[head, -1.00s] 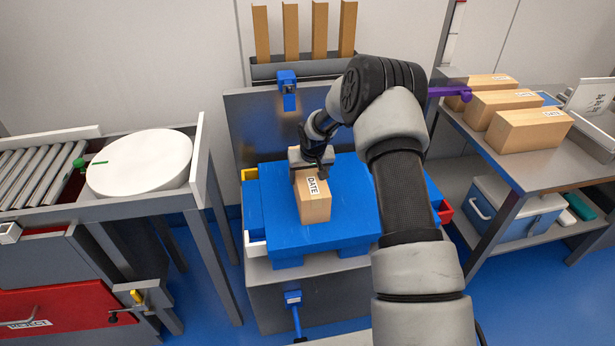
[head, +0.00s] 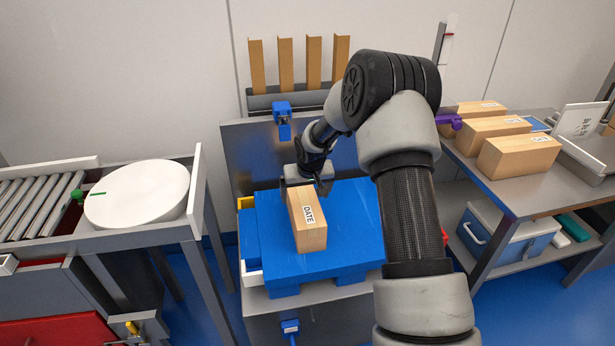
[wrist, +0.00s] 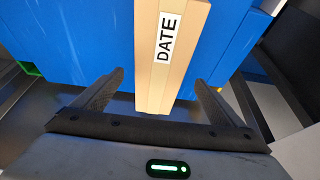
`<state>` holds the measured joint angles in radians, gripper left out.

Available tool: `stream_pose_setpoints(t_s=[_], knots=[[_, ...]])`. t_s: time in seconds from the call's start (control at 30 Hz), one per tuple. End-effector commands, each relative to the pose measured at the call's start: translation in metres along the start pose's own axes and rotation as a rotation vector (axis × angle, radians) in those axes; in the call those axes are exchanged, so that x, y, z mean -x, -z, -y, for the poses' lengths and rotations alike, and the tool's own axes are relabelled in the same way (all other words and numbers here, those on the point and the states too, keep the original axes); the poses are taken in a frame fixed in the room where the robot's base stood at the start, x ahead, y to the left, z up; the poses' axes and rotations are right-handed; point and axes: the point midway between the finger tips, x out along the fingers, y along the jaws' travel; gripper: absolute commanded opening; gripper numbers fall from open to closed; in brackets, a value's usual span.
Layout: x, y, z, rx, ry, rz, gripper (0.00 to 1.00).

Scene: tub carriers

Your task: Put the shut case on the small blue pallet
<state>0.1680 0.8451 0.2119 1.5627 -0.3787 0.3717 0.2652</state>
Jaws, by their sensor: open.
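The shut case (head: 308,222) is a tan box with a white DATE label. It rests on the blue pallet (head: 355,225), upright, near the pallet's left half. My gripper (head: 308,187) is open at the far end of the case. In the wrist view the case (wrist: 168,85) stands out ahead from between the two spread dark fingers of my gripper (wrist: 160,90), with a gap on each side. The blue pallet (wrist: 75,40) lies beneath it. In the head view the gripper partly hides the case's far end.
A round white turntable (head: 137,195) and rollers (head: 35,205) are on the left bench. Several tan cases (head: 520,156) stand on the right table, with a blue cooler (head: 500,238) on its lower shelf. Upright tan strips (head: 313,62) stand in a rack behind the pallet.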

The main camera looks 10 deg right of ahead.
Motion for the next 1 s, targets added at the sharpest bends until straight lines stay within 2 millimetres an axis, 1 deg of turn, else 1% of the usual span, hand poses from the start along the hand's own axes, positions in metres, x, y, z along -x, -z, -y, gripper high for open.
stream_pose_setpoints(t_s=[0.03,0.2,0.3,0.4,0.5,0.6,1.0], knots=[[0.018,0.002,0.0,0.0,-0.001,-0.003,0.92],[0.056,0.001,0.0,0.0,-0.001,-0.001,0.92],[0.073,0.001,0.0,-0.002,0.0,-0.002,0.92],[0.085,0.0,-0.001,-0.002,-0.001,0.0,0.92],[0.091,0.0,-0.001,-0.001,-0.001,0.001,0.92],[0.094,-0.001,0.0,-0.001,0.0,0.002,0.92],[0.094,-0.001,0.0,-0.001,0.0,0.001,0.92]])
